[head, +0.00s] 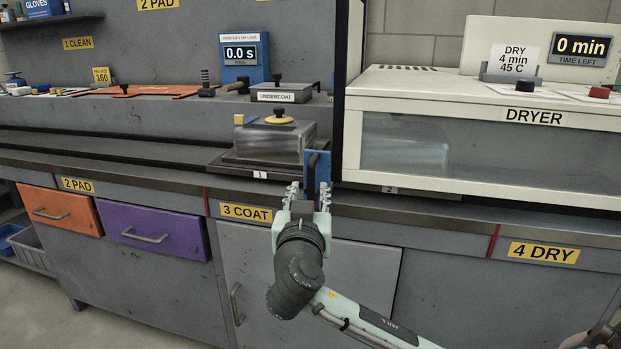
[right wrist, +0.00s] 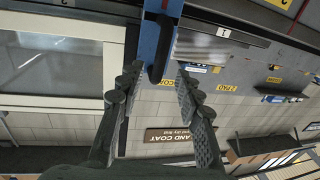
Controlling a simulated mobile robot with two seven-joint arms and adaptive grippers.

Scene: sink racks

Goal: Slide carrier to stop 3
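The carrier (head: 228,166) is a dark flat plate on the counter by the label "1" (head: 260,175). In the head view this gripper (head: 308,190) partly hides the bracket. My left gripper is not in view.
The dryer (head: 480,150) stands to the right, with label "2" (head: 390,190) below its front edge. A dark divider (head: 342,80) rises behind the bracket. No label for stop 3 is readable.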

